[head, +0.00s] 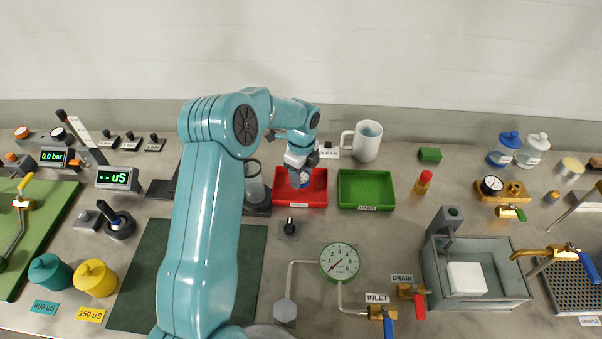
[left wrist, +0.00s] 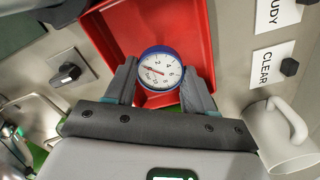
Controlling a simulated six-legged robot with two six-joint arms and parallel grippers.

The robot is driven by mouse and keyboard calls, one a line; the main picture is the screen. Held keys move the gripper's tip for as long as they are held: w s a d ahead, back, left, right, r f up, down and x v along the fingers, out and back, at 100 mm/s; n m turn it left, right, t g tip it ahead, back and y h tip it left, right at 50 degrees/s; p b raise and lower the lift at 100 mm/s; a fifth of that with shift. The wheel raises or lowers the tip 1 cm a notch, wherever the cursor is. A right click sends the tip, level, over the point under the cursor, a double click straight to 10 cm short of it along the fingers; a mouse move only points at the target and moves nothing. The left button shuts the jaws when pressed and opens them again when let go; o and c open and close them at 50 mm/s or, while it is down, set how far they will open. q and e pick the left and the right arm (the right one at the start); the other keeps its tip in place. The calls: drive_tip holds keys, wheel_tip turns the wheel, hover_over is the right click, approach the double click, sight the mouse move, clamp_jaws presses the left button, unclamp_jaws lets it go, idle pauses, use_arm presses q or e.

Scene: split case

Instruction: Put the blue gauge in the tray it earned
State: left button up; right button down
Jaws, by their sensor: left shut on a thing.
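The blue gauge, with a white dial and blue rim, sits between the two fingers of my left gripper (left wrist: 160,82) in the left wrist view (left wrist: 161,66). My left gripper (head: 300,178) is shut on it, over the red tray (head: 314,196). The red tray (left wrist: 200,22) fills the area behind the gauge in the left wrist view. In the head view the gauge is small and partly hidden by the gripper. I cannot tell whether it touches the tray floor. A green tray (head: 365,188) stands empty just right of the red one. My right gripper is not in view.
A white mug (head: 367,142) stands behind the trays. A black knob (head: 289,228) is in front of the red tray. A large dial gauge on pipes (head: 340,261) stands in front of the green tray. A metal sink (head: 480,300) is at the right.

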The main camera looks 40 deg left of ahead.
use_arm(q)
drive_tip(key=shift+s+f, duration=0.2)
drive_tip(key=shift+s, duration=0.05)
drive_tip(key=shift+w+f+b, duration=0.2)
drive_tip(key=shift+f+b, duration=0.05)
drive_tip(key=shift+b, duration=0.1)
drive_tip(key=o, duration=1.5)
drive_tip(key=shift+s, duration=0.15)
wheel_tip(320, 180, up, 16)
drive_tip(key=p, duration=0.6)
drive_tip(key=shift+r, duration=0.2)
